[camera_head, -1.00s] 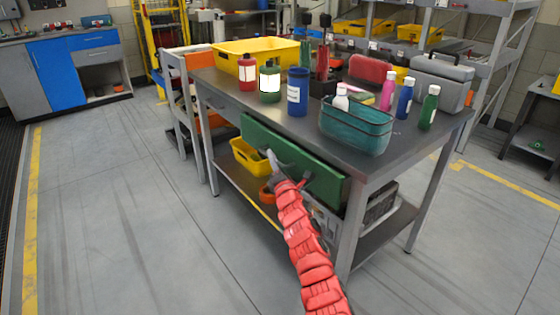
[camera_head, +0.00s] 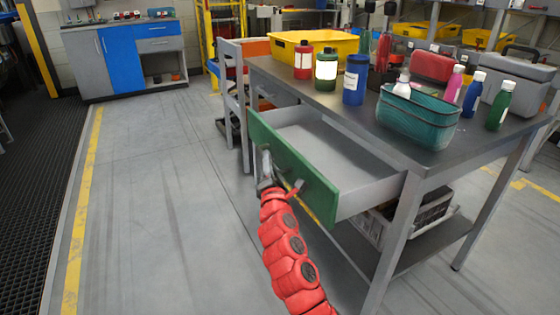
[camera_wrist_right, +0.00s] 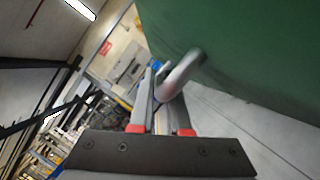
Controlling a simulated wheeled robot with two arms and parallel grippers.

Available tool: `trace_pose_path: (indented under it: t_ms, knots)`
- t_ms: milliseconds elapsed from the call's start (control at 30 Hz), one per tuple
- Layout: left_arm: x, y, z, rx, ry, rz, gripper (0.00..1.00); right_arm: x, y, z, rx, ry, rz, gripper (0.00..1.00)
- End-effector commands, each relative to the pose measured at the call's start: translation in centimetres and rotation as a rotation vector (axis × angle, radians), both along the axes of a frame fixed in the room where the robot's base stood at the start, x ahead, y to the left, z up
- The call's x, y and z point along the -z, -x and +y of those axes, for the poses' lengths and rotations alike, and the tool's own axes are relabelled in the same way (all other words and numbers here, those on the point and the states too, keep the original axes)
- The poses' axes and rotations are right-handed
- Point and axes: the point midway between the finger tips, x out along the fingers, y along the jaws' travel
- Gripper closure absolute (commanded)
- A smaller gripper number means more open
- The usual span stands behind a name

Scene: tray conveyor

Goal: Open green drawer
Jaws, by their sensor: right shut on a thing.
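The green drawer (camera_head: 300,165) in the workbench is pulled out, and its grey inside (camera_head: 310,138) shows empty. My right gripper (camera_head: 267,172) is at the drawer's green front, near its left end. It is shut on the drawer handle, whose pale curved bar (camera_wrist_right: 180,75) lies between the fingers in the right wrist view. The green front panel (camera_wrist_right: 240,50) fills the upper right there. A second dark handle part shows on the front further right. My left gripper is not in view.
The workbench top (camera_head: 330,98) carries a teal basket (camera_head: 418,118), several bottles, a yellow bin (camera_head: 340,45) and a grey toolbox (camera_head: 505,75). A grey crate (camera_head: 375,225) sits on the lower shelf. The floor (camera_head: 160,200) to the left is clear.

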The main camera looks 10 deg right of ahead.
Motion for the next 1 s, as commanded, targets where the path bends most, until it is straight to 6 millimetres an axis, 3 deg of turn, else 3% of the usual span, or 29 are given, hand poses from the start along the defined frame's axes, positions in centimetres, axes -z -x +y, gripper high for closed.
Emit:
trace_pose_path:
  t_ms: [367, 400, 567, 1000]
  knots:
    - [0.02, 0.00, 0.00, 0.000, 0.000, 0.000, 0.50, -0.15, 0.07, 0.32, -0.003, 0.000, -0.002, 1.00]
    - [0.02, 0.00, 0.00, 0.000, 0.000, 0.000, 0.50, -0.15, 0.07, 0.31, -0.003, 0.000, -0.002, 0.82]
    - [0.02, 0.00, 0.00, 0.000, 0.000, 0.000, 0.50, -0.13, 0.06, 0.27, -0.002, 0.000, -0.001, 0.55]
    - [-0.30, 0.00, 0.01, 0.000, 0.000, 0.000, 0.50, 0.03, 1.05, 0.22, -0.001, 0.003, -0.003, 0.55]
